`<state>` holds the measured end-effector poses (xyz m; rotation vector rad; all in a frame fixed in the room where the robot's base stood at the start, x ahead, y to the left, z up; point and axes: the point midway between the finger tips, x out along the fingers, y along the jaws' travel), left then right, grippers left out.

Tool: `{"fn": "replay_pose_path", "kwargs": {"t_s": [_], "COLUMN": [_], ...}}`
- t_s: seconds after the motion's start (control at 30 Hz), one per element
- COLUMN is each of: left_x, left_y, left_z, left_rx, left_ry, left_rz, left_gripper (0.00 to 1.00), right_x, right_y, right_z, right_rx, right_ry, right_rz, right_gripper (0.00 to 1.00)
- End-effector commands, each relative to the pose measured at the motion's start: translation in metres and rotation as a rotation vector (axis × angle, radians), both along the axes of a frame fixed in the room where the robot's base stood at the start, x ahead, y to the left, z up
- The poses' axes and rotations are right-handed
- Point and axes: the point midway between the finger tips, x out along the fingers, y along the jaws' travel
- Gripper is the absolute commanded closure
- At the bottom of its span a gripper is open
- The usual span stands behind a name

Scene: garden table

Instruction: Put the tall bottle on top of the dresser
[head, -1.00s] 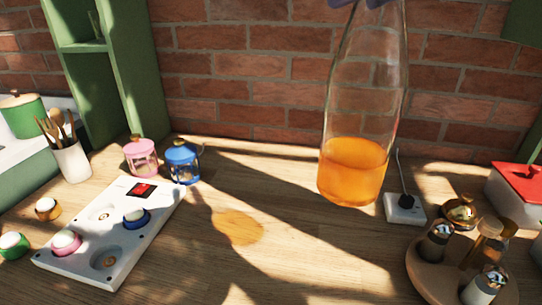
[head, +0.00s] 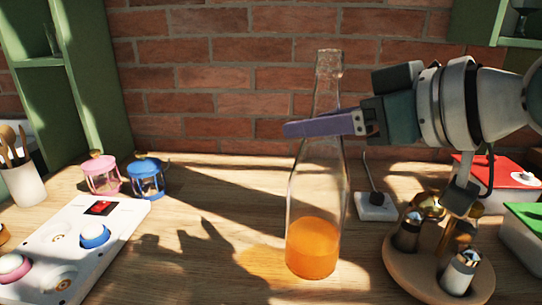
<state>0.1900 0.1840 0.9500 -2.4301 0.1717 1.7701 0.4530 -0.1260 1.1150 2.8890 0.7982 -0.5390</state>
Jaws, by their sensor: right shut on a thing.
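The tall bottle (head: 313,245) is clear glass with orange liquid in its lower part. It stands nearly upright in the middle of the head view, over the wooden table. My right gripper (head: 303,125) comes in from the right and is shut on the bottle's neck, below its open mouth. I cannot tell whether the bottle's base touches the wood. A green shelf unit (head: 88,70) stands at the left against the brick wall; I cannot tell whether it is the dresser. My left gripper is out of view.
A pink lantern (head: 101,178) and a blue lantern (head: 146,181) stand behind a white panel (head: 75,235) with knobs. A socket box (head: 376,206) and a round shaker tray (head: 400,273) are right of the bottle. A red-lidded box (head: 500,170) is farther right. Wood left of the bottle is clear.

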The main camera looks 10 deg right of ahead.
Motion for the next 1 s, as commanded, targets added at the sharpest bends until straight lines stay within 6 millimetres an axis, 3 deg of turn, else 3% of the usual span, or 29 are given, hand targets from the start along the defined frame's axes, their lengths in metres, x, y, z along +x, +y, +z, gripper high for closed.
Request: {"fn": "replay_pose_path", "kwargs": {"t_s": [0.3,0.73,0.77,1.0], "left_x": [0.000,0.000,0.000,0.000], "left_y": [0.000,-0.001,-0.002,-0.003], "left_z": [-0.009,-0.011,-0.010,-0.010], "left_rx": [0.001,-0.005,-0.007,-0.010], "left_ry": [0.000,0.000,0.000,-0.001], "left_rz": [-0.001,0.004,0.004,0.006], "left_gripper": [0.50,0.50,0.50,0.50], "right_x": [0.000,0.001,0.000,0.000], "right_y": [0.000,0.000,0.000,0.000], "right_z": [-0.038,-0.045,-0.046,-0.046], "right_rx": [0.004,0.003,0.001,0.001], "right_ry": [-0.006,-0.008,-0.001,-0.001], "right_rz": [0.000,-0.001,0.000,0.000], "right_gripper": [1.00,1.00,0.45,0.18]}}
